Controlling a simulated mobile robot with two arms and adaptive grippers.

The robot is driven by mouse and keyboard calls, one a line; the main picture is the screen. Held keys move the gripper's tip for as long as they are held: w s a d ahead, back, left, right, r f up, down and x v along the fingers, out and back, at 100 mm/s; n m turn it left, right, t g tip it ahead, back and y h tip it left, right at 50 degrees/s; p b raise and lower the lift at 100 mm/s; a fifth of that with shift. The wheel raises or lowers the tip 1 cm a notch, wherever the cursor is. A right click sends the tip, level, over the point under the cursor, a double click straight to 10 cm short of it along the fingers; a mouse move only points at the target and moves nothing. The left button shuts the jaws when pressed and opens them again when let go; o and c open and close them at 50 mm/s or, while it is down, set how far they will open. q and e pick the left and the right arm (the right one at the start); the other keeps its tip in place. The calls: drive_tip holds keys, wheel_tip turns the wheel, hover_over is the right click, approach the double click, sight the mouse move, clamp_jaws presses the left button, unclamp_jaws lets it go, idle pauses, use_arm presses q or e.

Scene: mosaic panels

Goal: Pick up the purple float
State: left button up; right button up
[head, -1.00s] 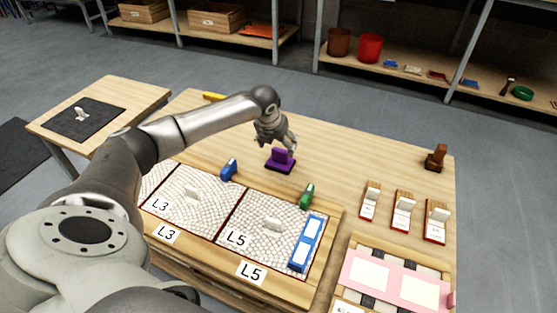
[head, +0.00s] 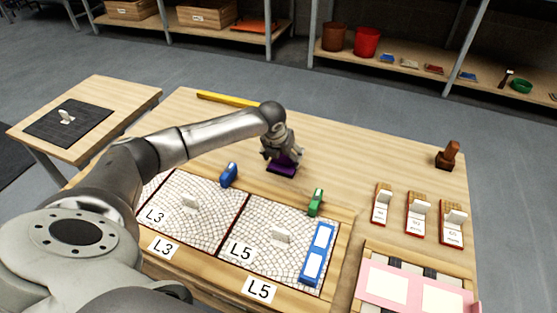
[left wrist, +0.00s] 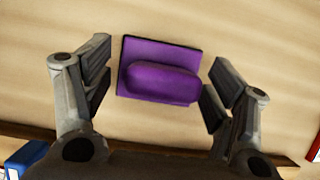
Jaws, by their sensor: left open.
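The purple float (head: 283,169) rests on the wooden table behind the mosaic panels. In the head view my left gripper (head: 281,153) is right over it and hides most of its handle. In the left wrist view the float (left wrist: 160,80) shows its flat base and rounded handle. There my left gripper (left wrist: 156,90) is open, with one finger on each side of the handle and visible gaps between. I cannot tell how far the fingertips are above the base. My right gripper is not in view.
A blue float (head: 229,175) and a green one (head: 315,202) stand near the panels' back edge. A long blue tool (head: 317,255) lies on the L5 panel. A yellow bar (head: 227,99) lies at the table's back.

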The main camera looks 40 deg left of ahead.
use_arm(q)
drive_tip(key=shift+w+d+f, duration=0.1)
drive_tip(key=c, duration=1.2)
